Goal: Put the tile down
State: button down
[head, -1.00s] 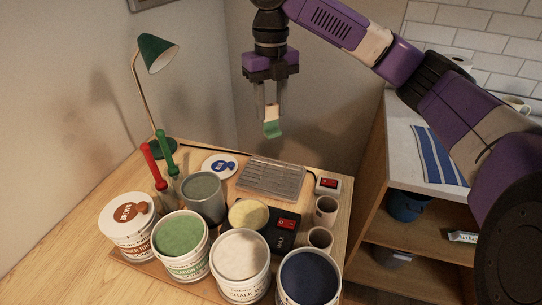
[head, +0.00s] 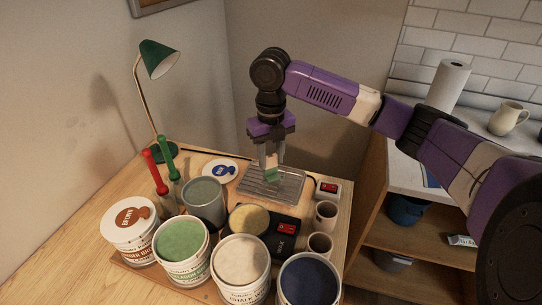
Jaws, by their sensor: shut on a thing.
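My gripper (head: 272,163) is shut on a small tile (head: 273,174), which has a pale upper part and a green lower part. The tile hangs upright between the fingertips, over the clear grey ribbed tray (head: 293,189) on the wooden table. Its lower end is at or just above the tray's surface; I cannot tell whether it touches. The fingers and tile hide part of the tray's middle and back.
Several glaze tubs, including a green one (head: 181,239) and a dark blue one (head: 309,277), stand at the front. A grey cup (head: 204,200), a black scale (head: 285,235) and a red switch box (head: 328,188) are near the tray. A green lamp (head: 158,58) stands at the back left.

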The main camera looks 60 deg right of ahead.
aim_at(271, 156)
jog(key=shift+f, duration=0.1)
jog(key=c, duration=0.9)
grip_release()
jog(key=shift+c, duration=0.2)
notch_tip(271, 156, up, 12)
jog(key=b, duration=0.1)
jog(key=shift+r, duration=0.2)
